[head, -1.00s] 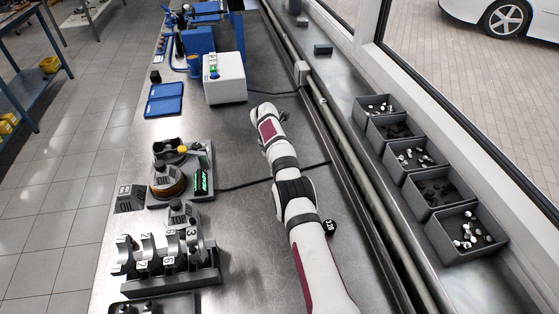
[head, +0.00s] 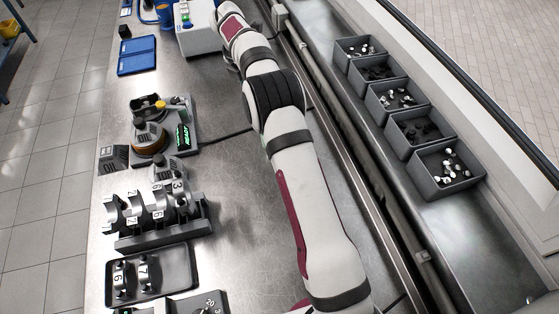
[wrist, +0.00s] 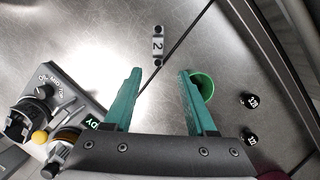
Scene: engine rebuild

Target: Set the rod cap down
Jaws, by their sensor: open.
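A small grey rod cap marked 2 (wrist: 158,46) lies on the steel bench, near the top middle of the wrist view. My gripper (wrist: 160,72) has two green fingers spread wide apart with nothing between them. The cap is just beyond the fingertips, apart from both. In the head view my arm hides the gripper and this cap. Other numbered caps stand in a dark rack (head: 165,237), and caps marked 6 and 7 lie in a dark tray (head: 187,268).
A green cup (wrist: 208,84) stands partly behind the right finger. Two black labelled pieces (wrist: 249,100) lie farther right. A fixture with a READY display (head: 183,137) is on the bench's left. Grey bins (head: 445,172) line the window ledge. A dark cable crosses the bench.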

